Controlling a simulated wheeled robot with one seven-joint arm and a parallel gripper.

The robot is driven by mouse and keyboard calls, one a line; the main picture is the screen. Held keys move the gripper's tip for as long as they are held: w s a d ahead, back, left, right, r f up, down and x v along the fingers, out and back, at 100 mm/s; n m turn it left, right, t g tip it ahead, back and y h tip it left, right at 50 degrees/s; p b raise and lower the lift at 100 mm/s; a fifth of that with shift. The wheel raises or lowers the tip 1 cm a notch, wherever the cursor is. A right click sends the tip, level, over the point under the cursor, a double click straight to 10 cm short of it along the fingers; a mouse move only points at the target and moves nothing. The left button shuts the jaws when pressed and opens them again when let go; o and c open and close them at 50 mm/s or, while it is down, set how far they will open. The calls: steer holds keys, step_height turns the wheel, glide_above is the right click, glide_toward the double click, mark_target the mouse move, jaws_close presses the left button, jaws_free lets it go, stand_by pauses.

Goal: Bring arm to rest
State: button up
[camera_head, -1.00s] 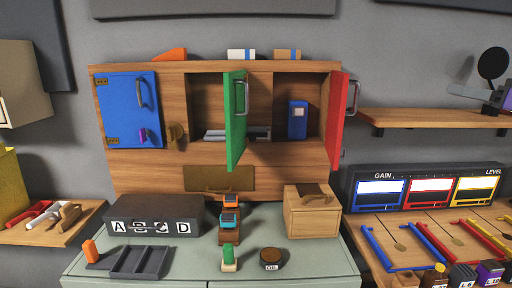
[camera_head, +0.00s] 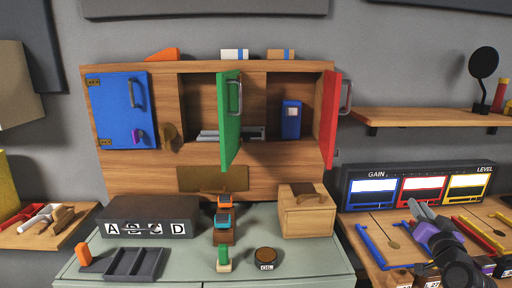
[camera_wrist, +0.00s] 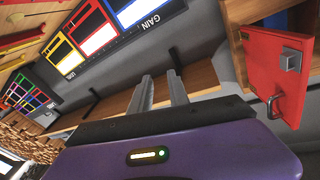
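My gripper (camera_head: 417,204), purple and dark with grey fingers, is low at the right in the head view, in front of the gauge panel and over the right bench. In the wrist view its two fingers (camera_wrist: 160,76) stand apart with nothing between them, so it is open and empty. The wooden cabinet (camera_head: 130,175) has a blue door (camera_head: 117,110) that is shut. Its green door (camera_head: 229,120) and red door (camera_head: 330,120) stand open. The red door also shows at the right of the wrist view (camera_wrist: 275,75).
The gauge panel (camera_head: 345,190) stands behind the right bench, which holds coloured handles and small blocks. A wooden shelf (camera_head: 430,117) is above it. A wooden box (camera_head: 306,215), a black lettered box (camera_head: 150,217) and small items stand on the green-grey cabinet top.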

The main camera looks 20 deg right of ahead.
steer(key=s+a+f+n, duration=0.1)
steer(key=s+a+f, duration=0.2)
steer(key=s+a, duration=0.35)
steer(key=s+a+f+n+t, duration=0.1)
steer(key=s+a+f, duration=0.2)
steer(key=a, duration=0.6)
steer(key=s+a+f+n, duration=0.1)
steer(key=s+a+f, duration=0.2)
steer(key=s+a, duration=0.3)
steer(key=s+a+f+n+g+y, duration=0.2)
steer(key=s+a+n+y, duration=0.4)
steer(key=s+a, duration=1.6)
steer(key=s+f+y, duration=0.1)
steer(key=y, duration=0.2)
steer(key=shift+s, duration=0.4)
